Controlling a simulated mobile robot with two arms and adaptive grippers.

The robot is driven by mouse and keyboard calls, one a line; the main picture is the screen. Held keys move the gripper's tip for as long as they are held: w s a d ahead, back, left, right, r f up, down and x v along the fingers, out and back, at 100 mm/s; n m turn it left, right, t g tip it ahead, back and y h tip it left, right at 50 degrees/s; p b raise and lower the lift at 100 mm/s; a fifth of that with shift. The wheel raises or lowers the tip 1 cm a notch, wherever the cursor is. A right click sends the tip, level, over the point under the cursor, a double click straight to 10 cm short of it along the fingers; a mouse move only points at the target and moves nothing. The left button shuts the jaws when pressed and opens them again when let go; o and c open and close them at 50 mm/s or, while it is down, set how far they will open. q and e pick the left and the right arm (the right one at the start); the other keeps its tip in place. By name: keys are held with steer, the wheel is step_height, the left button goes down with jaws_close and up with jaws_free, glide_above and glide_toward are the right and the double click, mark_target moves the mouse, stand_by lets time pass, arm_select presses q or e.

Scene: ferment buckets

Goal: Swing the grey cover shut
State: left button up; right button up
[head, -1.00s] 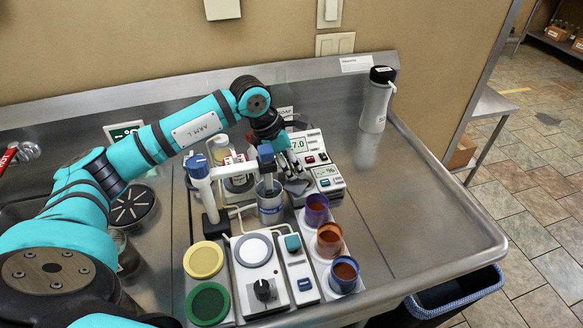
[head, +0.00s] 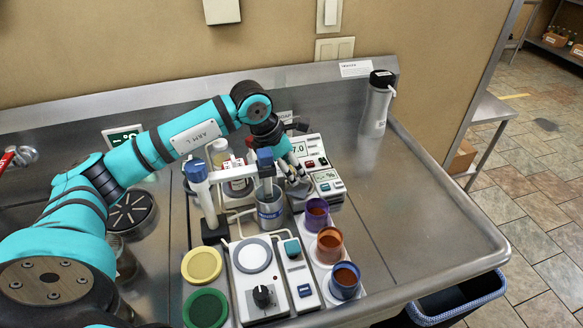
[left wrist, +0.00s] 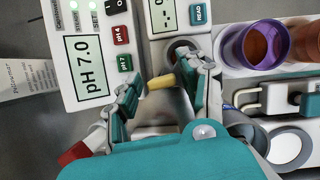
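The grey cover (left wrist: 172,104) shows in the left wrist view as a plate with a cream tab (left wrist: 161,82) at its end. It stands beside the round well (left wrist: 180,50) of the white meter with the READ button, and the well is uncovered. In the head view the cover (head: 299,190) is a small grey patch in front of that meter (head: 326,181). My left gripper (left wrist: 163,80) is open, one finger on either side of the tab; contact cannot be told. It also shows in the head view (head: 297,172), pointing down at the cover. My right gripper is out of view.
A pH meter (head: 304,149) stands just behind. Purple (head: 317,213), orange (head: 329,243) and blue-rimmed (head: 345,280) cups stand in front. A metal beaker (head: 270,212) and a blue-capped probe stand (head: 200,190) are close on the left.

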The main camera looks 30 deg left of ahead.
arm_select(q)
steer(key=shift+o, duration=0.5)
steer(key=v, duration=1.2)
steer(key=shift+w, duration=0.1)
steer(key=w+d+r+g+y+p, duration=0.35)
steer(key=r+p, duration=0.25)
steer(key=p, duration=0.3)
steer(key=shift+h, duration=0.35)
steer(key=f+p, duration=0.1)
steer(key=f, duration=0.4)
steer(key=f+p, duration=0.2)
steer(key=f, duration=0.4)
steer(key=f+p, duration=0.1)
steer(key=f, duration=0.5)
steer(key=shift+w+a+f, duration=0.1)
steer(key=shift+a+f, duration=0.15)
steer(key=shift+a, duration=0.05)
steer(key=shift+c, duration=0.4)
jaws_close()
